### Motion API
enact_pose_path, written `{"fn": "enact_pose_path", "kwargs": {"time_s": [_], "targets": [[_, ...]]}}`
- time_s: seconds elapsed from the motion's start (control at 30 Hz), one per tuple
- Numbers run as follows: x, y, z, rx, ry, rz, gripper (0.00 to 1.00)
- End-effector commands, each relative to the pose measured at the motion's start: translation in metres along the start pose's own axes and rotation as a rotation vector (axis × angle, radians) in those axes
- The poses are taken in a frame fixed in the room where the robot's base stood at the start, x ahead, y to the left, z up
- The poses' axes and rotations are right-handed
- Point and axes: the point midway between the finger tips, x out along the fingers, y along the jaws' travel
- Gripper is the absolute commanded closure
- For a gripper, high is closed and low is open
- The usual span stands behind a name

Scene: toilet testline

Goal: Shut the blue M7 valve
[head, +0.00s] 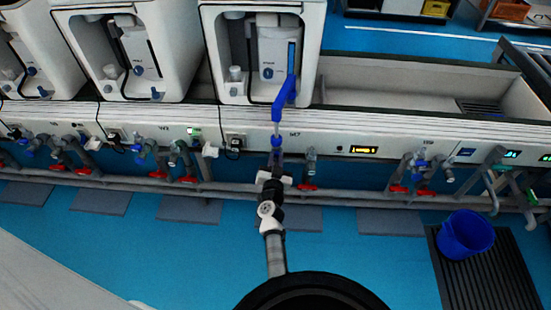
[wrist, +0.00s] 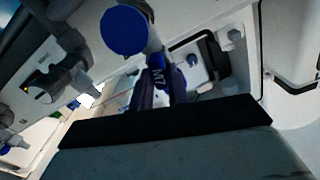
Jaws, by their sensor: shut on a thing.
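The near bar of my gripper hides the lower part of the wrist view. In the head view my gripper (head: 277,158) reaches up to the pipe row below the M7 label on the white panel. The valve is largely covered there by my arm, so its exact turn angle is unclear.
Similar valves and red-handled taps (head: 398,189) line the grey pipe on both sides. A blue elongated part (head: 285,95) rises above the panel in front of a white unit (head: 270,60). A blue bucket (head: 465,234) stands on the floor at right. Blue floor lies below the pipes.

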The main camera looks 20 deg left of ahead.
Motion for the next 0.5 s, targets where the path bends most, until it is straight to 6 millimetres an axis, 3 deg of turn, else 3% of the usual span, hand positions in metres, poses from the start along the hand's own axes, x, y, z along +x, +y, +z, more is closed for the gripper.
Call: {"fn": "enact_pose_path", "kwargs": {"time_s": [0.5], "targets": [[0.0007,0.0021,0.0,0.491,0.001,-0.001,1.0]]}}
